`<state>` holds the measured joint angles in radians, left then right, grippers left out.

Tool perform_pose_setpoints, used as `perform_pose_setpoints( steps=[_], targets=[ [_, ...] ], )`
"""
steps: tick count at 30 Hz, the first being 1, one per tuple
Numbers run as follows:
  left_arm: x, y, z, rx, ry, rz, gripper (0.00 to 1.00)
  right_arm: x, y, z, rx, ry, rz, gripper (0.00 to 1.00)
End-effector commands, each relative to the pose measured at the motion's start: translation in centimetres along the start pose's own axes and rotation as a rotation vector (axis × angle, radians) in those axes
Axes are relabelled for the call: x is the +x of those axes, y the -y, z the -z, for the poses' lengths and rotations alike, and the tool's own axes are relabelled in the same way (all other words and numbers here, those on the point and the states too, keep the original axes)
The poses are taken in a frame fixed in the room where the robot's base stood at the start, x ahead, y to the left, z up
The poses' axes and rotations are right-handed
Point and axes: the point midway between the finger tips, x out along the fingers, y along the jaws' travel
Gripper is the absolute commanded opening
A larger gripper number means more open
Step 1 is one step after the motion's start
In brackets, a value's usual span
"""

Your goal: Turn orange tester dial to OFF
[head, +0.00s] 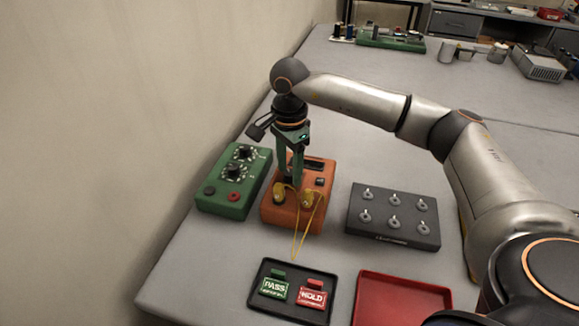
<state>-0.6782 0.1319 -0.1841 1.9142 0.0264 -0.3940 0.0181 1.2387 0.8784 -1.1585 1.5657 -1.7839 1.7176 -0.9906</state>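The orange tester (315,215) stands on the grey table between a green box and a dark grey panel. It has a dark display and a small dark button on its top. Two yellow plugs with thin yellow leads sit at its front. My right gripper (290,183) points straight down over the left part of the tester's top, its green fingers at or just above the surface. The dial is hidden behind the fingers, so its setting and any grip on it cannot be seen. My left gripper is out of view.
The green box (228,199) with two dials is close on the left, near the wall. The grey panel (393,230) with several metal knobs is on the right. In front are a black tray (257,293) with PASS and HOLD tags and an empty red tray (402,300).

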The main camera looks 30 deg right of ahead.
Motion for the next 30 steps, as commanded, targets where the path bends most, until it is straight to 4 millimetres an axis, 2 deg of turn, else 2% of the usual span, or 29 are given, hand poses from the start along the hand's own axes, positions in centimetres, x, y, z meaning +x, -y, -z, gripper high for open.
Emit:
perform_pose_setpoints(
  steps=[9, 13, 17, 24, 30],
  targets=[
    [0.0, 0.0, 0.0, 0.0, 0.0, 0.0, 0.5, 0.0, 0.0, 0.0, 0.001, 0.0, -0.001, 0.64],
    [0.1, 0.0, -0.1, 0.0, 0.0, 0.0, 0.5, -1.0, 0.0, 0.0, 0.001, 0.0, 0.001, 0.64],
    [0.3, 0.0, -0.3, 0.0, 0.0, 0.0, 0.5, -3.3, 0.1, 0.0, 0.001, 0.001, 0.006, 0.64],
    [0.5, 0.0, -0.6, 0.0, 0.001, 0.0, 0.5, -8.6, 0.1, 0.0, 0.001, 0.0, 0.004, 0.64],
    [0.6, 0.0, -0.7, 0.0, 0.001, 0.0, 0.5, -11.6, 0.1, 0.0, 0.001, 0.0, 0.001, 0.64]
  ],
)
